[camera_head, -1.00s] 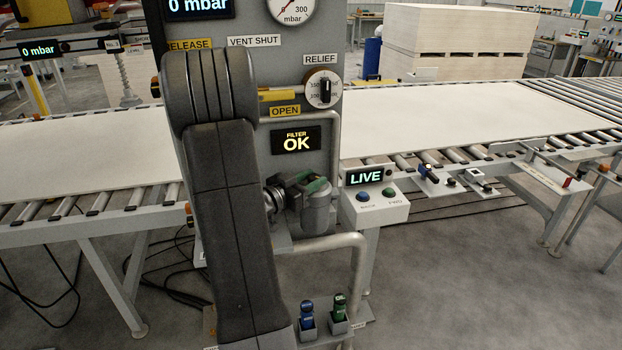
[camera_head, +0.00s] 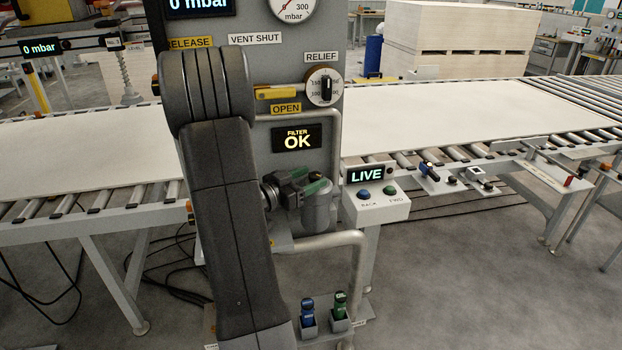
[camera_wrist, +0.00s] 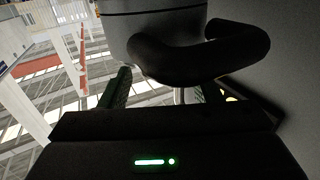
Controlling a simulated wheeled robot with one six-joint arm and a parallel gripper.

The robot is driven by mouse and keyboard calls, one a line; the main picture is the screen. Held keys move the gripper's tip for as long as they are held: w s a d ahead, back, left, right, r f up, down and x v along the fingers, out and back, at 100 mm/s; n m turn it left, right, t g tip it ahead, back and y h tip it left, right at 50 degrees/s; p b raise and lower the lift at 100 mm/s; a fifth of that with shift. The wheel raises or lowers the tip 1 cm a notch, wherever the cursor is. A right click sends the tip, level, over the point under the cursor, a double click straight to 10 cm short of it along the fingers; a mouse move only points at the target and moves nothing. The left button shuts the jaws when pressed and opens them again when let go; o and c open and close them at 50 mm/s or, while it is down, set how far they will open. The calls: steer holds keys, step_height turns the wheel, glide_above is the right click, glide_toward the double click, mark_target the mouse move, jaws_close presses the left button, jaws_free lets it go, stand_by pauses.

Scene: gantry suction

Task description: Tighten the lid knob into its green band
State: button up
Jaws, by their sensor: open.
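The grey filter canister (camera_head: 318,212) stands low on the panel front, below the sign reading FILTER OK. In the wrist view its grey body (camera_wrist: 165,22) fills the top. A thick black curved handle, apparently the lid knob (camera_wrist: 200,55), crosses close in front of the camera. My gripper (camera_head: 306,184) is at the top of the canister. In the wrist view my gripper (camera_wrist: 165,88) is open, its green-padded fingers apart beside the handle and partly hidden by it. I cannot tell whether they touch it. The green band is not clearly distinguishable from the green finger pads.
A grey pipe (camera_head: 358,275) bends below the canister. The control box (camera_head: 376,203) reading LIVE stands close to its right. The yellow lever (camera_head: 277,93) and relief dial (camera_head: 325,87) are above. Blue and green bottles (camera_head: 308,313) stand below. A roller conveyor runs behind.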

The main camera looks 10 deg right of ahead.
steer(key=b+v, duration=0.2)
steer(key=v, duration=1)
steer(key=shift+s+a, duration=0.2)
steer(key=shift+a, duration=0.15)
steer(key=p+x, duration=0.2)
steer(key=x, duration=1.2)
steer(key=shift+d+p, duration=0.1)
steer(key=shift+p, duration=0.2)
steer(key=shift+f+t, duration=0.1)
steer(key=shift+t, duration=0.2)
steer(key=shift+s+n+t+y+b, duration=0.1)
steer(key=shift+n+t+y+b, duration=0.2)
steer(key=shift+n, duration=0.1)
steer(key=shift+m+g, duration=0.3)
steer(key=shift+g, duration=0.1)
